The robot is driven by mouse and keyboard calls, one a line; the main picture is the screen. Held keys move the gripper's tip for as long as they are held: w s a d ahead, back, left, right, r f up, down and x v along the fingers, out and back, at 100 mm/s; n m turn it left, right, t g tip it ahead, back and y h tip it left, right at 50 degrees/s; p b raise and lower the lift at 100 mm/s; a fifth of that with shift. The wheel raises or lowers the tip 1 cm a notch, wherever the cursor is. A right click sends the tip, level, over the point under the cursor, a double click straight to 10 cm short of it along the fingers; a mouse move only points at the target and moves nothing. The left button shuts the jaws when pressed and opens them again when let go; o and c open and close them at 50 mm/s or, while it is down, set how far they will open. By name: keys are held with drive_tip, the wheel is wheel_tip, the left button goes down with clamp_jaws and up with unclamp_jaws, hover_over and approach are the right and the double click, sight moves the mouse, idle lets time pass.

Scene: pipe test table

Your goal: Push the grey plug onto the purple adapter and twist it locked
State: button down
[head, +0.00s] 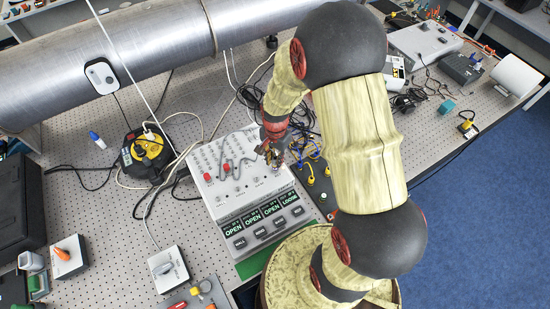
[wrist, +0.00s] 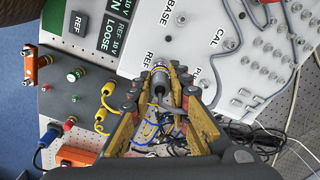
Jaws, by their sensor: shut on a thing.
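My gripper (wrist: 161,84) is shut on the grey plug (wrist: 158,88), which sits between its yellow fingers in the wrist view. The plug's far end meets a small purplish ring, the purple adapter (wrist: 160,65), on the white panel by the "REF" label. They look in line and touching, but the fingers hide part of the joint and I cannot tell whether it is locked. In the head view my gripper (head: 271,152) is over the right side of the white test box (head: 215,190); plug and adapter are too small to make out there. The rightmost display (head: 287,200) reads "LOOSE".
The other displays (head: 252,216) read "OPEN". A grey cable and red-capped plug (head: 207,177) are on the box's left side. A dark box with yellow plugs (wrist: 75,90) and loose blue and yellow wires (wrist: 155,130) lie close beside my gripper. A large metal pipe (head: 150,45) runs behind.

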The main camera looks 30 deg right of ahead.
drive_tip(key=shift+w+f+m, duration=0.2)
drive_tip(key=shift+f+m, duration=0.2)
drive_tip(key=shift+f, duration=0.05)
drive_tip(key=c, duration=2.1)
unclamp_jaws()
drive_tip(key=shift+m, duration=0.4)
drive_tip(key=shift+c, duration=0.2)
drive_tip(key=o, duration=0.5)
drive_tip(key=shift+s+f, duration=0.1)
drive_tip(key=shift+s, duration=0.05)
drive_tip(key=shift+r, duration=4.35)
drive_tip(key=shift+r+p, duration=0.3)
